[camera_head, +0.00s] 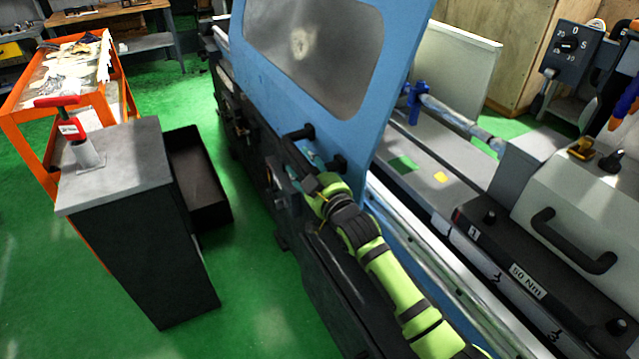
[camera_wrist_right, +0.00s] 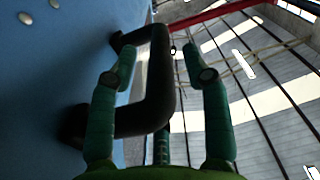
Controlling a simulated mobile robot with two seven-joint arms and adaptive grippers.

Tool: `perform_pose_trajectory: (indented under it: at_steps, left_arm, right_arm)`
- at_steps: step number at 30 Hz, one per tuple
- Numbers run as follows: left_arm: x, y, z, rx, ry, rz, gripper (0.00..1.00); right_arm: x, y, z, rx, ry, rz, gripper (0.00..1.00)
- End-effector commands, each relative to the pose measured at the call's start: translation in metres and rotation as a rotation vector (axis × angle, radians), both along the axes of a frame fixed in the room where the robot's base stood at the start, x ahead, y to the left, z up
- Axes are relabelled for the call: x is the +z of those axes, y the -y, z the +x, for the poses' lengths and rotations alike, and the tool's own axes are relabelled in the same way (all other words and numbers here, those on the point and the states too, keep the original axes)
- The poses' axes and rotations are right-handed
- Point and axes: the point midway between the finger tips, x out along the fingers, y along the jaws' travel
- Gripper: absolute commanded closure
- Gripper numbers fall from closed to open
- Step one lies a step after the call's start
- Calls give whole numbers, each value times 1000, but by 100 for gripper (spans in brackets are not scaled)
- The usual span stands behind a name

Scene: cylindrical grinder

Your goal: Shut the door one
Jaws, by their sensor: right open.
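Door one is a tall blue panel (camera_head: 385,105) with a grey window (camera_head: 315,45), standing on the grinder's front side. Its black handle (camera_head: 300,132) is near the lower edge and partly hidden by my right gripper (camera_head: 308,165), which comes in from the lower right on a green arm. In the right wrist view the bent black handle (camera_wrist_right: 155,98) stands out from the blue door (camera_wrist_right: 45,85). There the right gripper (camera_wrist_right: 158,68) is open, with its two fingers on either side of the handle bar. I cannot tell whether they touch it. My left gripper is not in view.
A dark cabinet with a grey top (camera_head: 120,165) stands left of the machine, beside an orange trolley (camera_head: 22,118). The grinder bed (camera_head: 415,165) lies open right of the door. A second black handle (camera_head: 572,243) is at the right.

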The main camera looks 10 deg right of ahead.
Motion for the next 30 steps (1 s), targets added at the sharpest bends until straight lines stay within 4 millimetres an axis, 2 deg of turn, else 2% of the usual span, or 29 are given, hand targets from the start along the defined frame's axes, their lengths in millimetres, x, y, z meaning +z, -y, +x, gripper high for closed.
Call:
perform_pose_trajectory:
  at_steps: [9,15,21,30]
  left_arm:
    - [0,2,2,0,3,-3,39]
    - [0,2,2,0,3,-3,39]
    - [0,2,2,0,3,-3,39]
    - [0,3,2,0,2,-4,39]
  right_arm:
    - [-1,24,-56,-1,-2,-2,51]
    - [-1,36,-86,-1,-3,-2,51]
    - [-1,42,-100,-1,-3,-2,51]
    - [-1,43,-101,-1,-3,-2,51]
